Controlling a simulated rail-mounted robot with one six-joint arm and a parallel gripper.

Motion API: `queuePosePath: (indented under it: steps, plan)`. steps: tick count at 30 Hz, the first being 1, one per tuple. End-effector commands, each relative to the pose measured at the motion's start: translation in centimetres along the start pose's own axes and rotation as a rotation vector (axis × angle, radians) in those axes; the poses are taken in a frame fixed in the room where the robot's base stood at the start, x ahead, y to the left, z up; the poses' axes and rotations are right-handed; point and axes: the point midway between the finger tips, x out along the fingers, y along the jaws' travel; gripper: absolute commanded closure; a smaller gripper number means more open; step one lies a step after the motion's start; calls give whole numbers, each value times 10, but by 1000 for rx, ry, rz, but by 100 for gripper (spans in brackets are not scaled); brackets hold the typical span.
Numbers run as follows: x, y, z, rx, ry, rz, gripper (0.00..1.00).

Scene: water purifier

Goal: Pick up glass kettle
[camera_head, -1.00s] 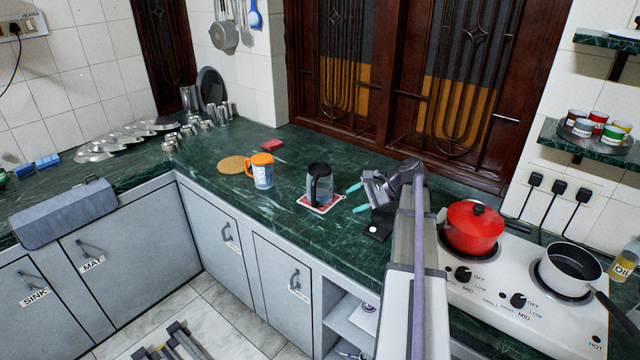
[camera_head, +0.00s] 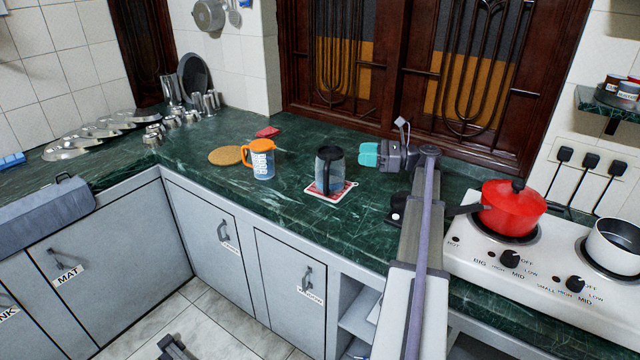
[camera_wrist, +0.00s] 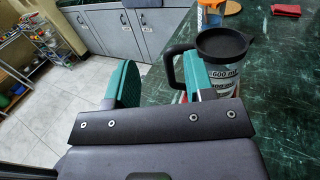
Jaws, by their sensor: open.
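The glass kettle (camera_head: 328,178), clear with a black lid and black handle, stands upright on a red-and-white mat (camera_head: 342,193) on the green counter. My gripper (camera_head: 369,154) is just right of the kettle, at about lid height in the head view, its teal fingers apart from it. In the wrist view the gripper (camera_wrist: 159,62) is open and empty. There the kettle (camera_wrist: 222,70) is at the upper right, beyond the right finger, which hides part of its handle. The handle's upper part shows just left of that finger.
An orange-lidded jug (camera_head: 262,162) stands left of the kettle, beside a round cork mat (camera_head: 226,156). A red pot (camera_head: 512,210) and a white pan (camera_head: 613,246) sit on the stove at right. Dark wooden window shutters (camera_head: 430,70) rise behind. The counter in front of the kettle is clear.

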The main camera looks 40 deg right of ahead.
Motion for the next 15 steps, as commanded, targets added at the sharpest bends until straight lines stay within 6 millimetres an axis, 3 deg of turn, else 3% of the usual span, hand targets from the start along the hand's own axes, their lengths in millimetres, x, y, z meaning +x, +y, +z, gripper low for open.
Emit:
queuePosePath:
  steps: [1,7,10,15]
  plan:
    - [0,0,-32,0,0,0,51]
    - [0,0,-95,-1,1,0,51]
    - [0,0,-108,-1,1,0,51]
    - [1,0,-103,-1,1,0,51]
